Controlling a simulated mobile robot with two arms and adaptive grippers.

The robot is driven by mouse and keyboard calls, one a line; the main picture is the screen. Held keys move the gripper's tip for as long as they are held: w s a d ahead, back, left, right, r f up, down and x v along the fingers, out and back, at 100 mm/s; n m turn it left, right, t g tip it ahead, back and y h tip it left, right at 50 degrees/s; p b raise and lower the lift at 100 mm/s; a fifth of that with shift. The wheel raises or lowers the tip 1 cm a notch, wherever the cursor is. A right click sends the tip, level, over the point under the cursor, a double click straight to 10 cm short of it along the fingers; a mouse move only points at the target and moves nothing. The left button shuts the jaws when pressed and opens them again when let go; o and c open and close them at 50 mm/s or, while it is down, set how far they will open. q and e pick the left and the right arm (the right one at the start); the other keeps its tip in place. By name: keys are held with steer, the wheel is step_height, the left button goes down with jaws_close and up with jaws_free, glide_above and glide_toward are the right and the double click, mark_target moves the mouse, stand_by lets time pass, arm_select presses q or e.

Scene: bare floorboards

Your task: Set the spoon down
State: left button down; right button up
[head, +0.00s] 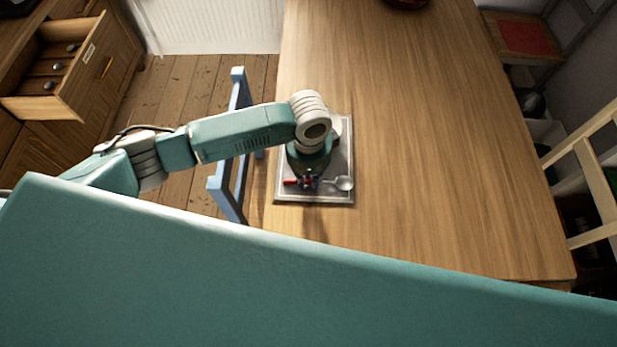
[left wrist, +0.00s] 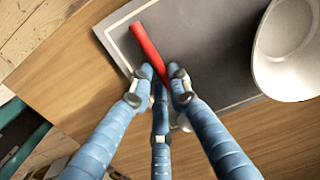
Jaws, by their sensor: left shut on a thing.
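The spoon (head: 344,184) has a red handle and a silver bowl. In the head view it lies across the front part of a grey placemat, with its bowl to the right. My left gripper (head: 307,183) is over the mat, shut on the spoon's handle. In the left wrist view the red handle (left wrist: 149,46) sticks out beyond the fingertips (left wrist: 162,74), and the fingers hide most of the rest. I cannot tell whether the spoon touches the mat. My right gripper is not in view.
The grey placemat (head: 345,160) lies at the left edge of the wooden table (head: 440,150). A pale dish (left wrist: 288,60) stands on it, mostly hidden by my arm in the head view. A blue chair (head: 232,150) is left of the table. The table's right side is clear.

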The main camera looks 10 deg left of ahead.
mark_target(309, 183)
arm_select(q)
steer(key=c, duration=1.7)
jaws_free()
steer(key=shift+f, duration=0.1)
steer(key=shift+o, duration=0.2)
step_height(309, 183, up, 12)
steer(key=shift+b, duration=0.45)
